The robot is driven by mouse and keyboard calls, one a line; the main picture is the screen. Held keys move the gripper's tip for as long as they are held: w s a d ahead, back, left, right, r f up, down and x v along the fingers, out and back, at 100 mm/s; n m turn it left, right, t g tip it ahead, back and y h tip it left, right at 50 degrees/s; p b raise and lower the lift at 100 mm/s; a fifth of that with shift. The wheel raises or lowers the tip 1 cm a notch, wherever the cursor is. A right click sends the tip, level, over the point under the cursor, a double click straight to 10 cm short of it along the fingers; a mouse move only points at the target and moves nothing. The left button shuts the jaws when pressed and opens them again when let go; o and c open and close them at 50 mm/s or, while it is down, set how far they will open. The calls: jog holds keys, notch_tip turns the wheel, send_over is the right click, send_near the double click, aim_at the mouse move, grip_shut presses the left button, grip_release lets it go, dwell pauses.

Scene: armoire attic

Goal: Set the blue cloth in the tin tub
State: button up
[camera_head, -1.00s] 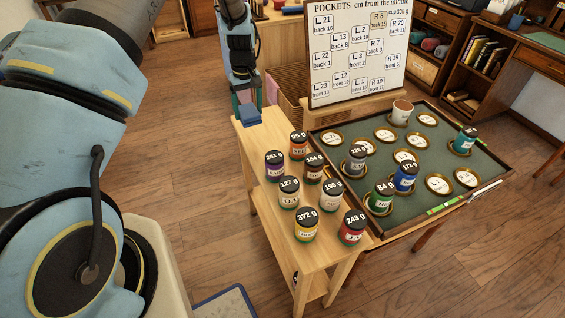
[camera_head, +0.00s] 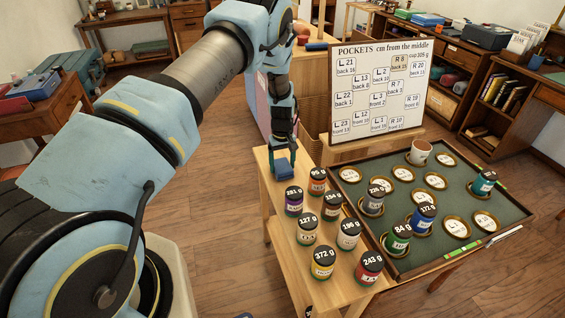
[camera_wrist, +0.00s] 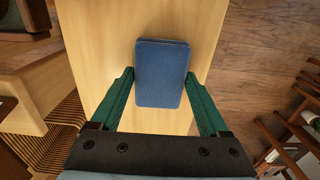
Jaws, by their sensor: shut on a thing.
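The blue cloth (camera_head: 285,168) is a small folded pad at the far end of the narrow wooden stand (camera_head: 290,260). My gripper (camera_head: 284,158) points down on it from above. In the wrist view the cloth (camera_wrist: 161,75) lies between the two green fingers of my gripper (camera_wrist: 160,76), which are shut on its sides. The stand's pale top shows beneath it; I cannot tell whether the cloth touches it. I cannot make out a tin tub in either view.
Several weight-labelled jars, such as the 281 g one (camera_head: 294,201), crowd the stand near the cloth. A green-lined tray (camera_head: 455,188) with jars and round pads stands to the right, below a whiteboard (camera_head: 378,92). Open wooden floor lies around.

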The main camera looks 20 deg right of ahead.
aim_at(282, 165)
jog(key=shift+f, duration=0.1)
jog(key=shift+f+b, duration=0.15)
jog(key=shift+b, duration=0.15)
jog(key=o, duration=1.3)
jog(key=shift+o, duration=0.2)
jog(key=shift+r, duration=0.2)
notch_tip(282, 165, up, 12)
jog(key=b, duration=0.2)
jog(key=shift+b, duration=0.3)
